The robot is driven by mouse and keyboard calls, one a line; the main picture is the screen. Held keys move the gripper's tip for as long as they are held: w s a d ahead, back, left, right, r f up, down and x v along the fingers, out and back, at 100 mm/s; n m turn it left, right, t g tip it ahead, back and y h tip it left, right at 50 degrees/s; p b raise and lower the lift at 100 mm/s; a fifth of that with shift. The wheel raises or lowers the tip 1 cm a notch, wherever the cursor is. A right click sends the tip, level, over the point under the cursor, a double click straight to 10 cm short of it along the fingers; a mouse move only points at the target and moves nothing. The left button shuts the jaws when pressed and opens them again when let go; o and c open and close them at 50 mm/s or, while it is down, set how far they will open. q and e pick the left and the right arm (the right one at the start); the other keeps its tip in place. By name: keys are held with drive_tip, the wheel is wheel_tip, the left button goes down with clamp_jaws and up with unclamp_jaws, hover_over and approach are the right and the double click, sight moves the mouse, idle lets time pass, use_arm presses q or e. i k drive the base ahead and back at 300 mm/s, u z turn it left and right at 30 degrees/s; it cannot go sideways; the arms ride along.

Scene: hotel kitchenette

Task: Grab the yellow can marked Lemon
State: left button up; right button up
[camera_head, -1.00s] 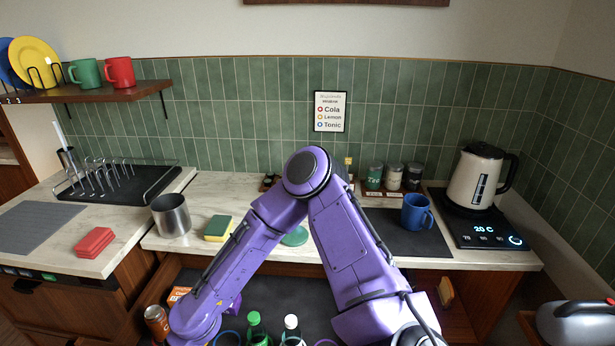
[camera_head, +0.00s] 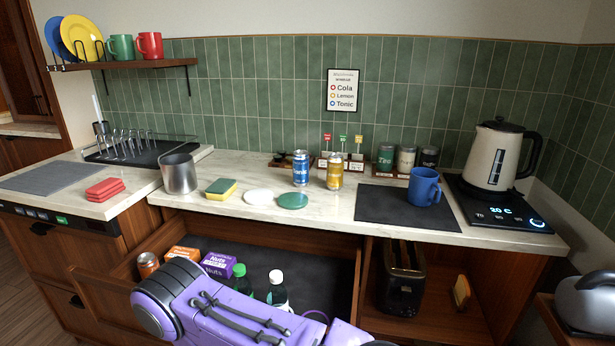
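A yellow-gold can (camera_head: 335,171) stands upright on the counter, just right of a blue can (camera_head: 301,168) lettered "Tonic". Any lettering on the yellow can is too small to read. A wall sign (camera_head: 343,91) lists Cola, Lemon and Tonic with coloured marks. A purple arm link of mine crosses the bottom of the view, in front of the open drawer. Neither of my grippers shows in this view.
The open drawer (camera_head: 330,262) holds an orange-red can (camera_head: 148,264), boxes and bottles. A sponge (camera_head: 221,189), white disc (camera_head: 258,197) and green disc (camera_head: 292,200) lie left of the cans. A dark mat (camera_head: 385,205) with a blue mug (camera_head: 424,187) lies right.

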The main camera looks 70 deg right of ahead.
sight(336, 167)
drive_tip(key=k, duration=0.3)
drive_tip(key=z, duration=2.15)
drive_tip(key=i, duration=0.5)
